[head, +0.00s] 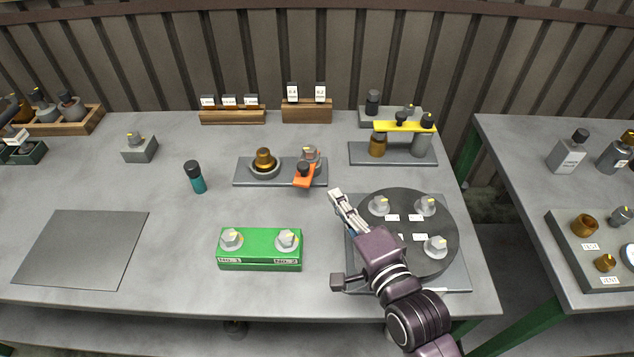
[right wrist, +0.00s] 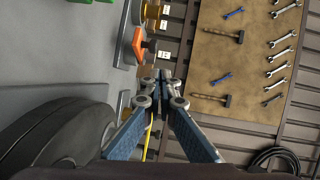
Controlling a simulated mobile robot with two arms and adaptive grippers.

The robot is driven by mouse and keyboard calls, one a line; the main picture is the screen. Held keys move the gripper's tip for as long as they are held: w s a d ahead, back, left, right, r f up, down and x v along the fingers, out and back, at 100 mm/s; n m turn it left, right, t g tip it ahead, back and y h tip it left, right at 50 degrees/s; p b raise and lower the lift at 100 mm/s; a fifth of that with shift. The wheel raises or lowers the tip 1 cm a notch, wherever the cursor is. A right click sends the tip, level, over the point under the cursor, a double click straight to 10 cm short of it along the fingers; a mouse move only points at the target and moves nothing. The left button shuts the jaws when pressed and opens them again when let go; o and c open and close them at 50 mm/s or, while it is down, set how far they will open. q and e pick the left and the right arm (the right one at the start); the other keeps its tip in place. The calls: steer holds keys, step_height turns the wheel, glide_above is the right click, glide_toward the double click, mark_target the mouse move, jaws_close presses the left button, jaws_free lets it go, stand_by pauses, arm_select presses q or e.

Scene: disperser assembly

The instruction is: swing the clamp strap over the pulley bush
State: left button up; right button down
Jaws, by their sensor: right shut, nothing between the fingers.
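The orange clamp strap (head: 304,178) is on a flat grey plate (head: 243,181) in the head view. It points toward the front from a grey post (head: 312,152), with a dark knob on it, and lies to the right of the brass pulley bush (head: 264,155). The bush sits upright in a grey ring, and the strap is not over it. The orange strap also shows in the right wrist view (right wrist: 138,42). My right gripper (head: 335,195) is shut and empty, in front and to the right of the strap, apart from it. My left gripper is out of view.
A yellow bar (head: 390,126) spans a second fixture at the back right. A dark round turntable (head: 405,215) with several grey knobs lies under my right arm. A green block (head: 260,257) stands in front, and a teal bottle (head: 195,177) to the left.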

mark_target(302, 169)
steer(key=shift+w+f+b, duration=0.1)
steer(key=shift+f+b, duration=0.3)
steer(key=shift+f, duration=0.4)
arm_select(q)
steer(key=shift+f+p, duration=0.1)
steer(key=shift+p, duration=0.5)
arm_select(e)
steer(key=x, duration=0.9)
steer(key=shift+w+a, duration=0.2)
steer(key=shift+w, duration=0.15)
steer(key=shift+a+r+p, duration=0.2)
steer(key=shift+a+p, duration=0.3)
steer(key=shift+p, duration=0.05)
steer(key=shift+s+a+p, duration=0.1)
steer(key=shift+a+p, duration=0.4)
steer(key=shift+a, duration=0.2)
steer(key=shift+a+f, duration=0.15)
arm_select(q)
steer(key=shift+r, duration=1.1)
arm_select(e)
steer(key=shift+s, duration=0.1)
